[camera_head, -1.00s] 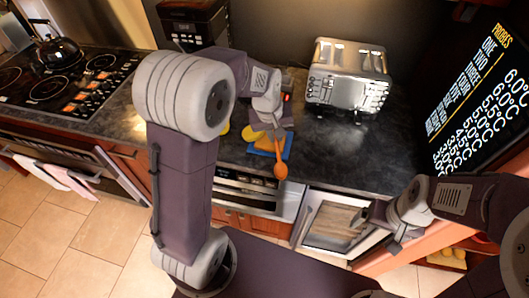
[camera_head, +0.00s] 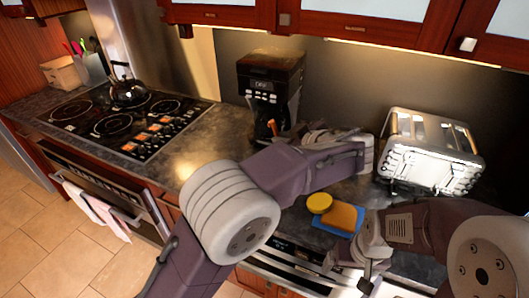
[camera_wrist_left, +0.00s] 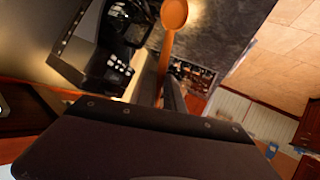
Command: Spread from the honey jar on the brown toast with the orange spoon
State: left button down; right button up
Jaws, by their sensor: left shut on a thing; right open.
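My left gripper (camera_head: 290,139) is shut on the orange spoon (camera_head: 272,128), held in front of the coffee maker and away from the toast. The spoon also shows in the left wrist view (camera_wrist_left: 172,18), bowl at the top, handle running down to the gripper. The brown toast (camera_head: 343,217) lies on a blue board or plate (camera_head: 322,222) near the counter's front edge. A round yellow thing (camera_head: 319,203) beside the toast may be the honey jar; I cannot tell. My right gripper (camera_head: 350,280) is open in front of the counter, below the toast.
A coffee maker (camera_head: 270,90) stands behind the spoon. A silver toaster (camera_head: 430,160) stands at the right. The cooktop (camera_head: 125,125) with a kettle (camera_head: 127,90) is at the left. The counter between cooktop and coffee maker (camera_head: 215,140) is clear.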

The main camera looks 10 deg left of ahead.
pick_arm(q)
notch_tip(320, 180, down, 11)
jog(key=t, duration=0.1)
dwell(0.7)
jog(key=shift+s+d+f+b, duration=0.1)
jog(key=shift+f+b, duration=1.05)
jog(key=shift+b, duration=0.7)
dwell(1.9)
notch_tip(320, 180, up, 7)
jog(key=shift+p, duration=0.45)
dwell(0.3)
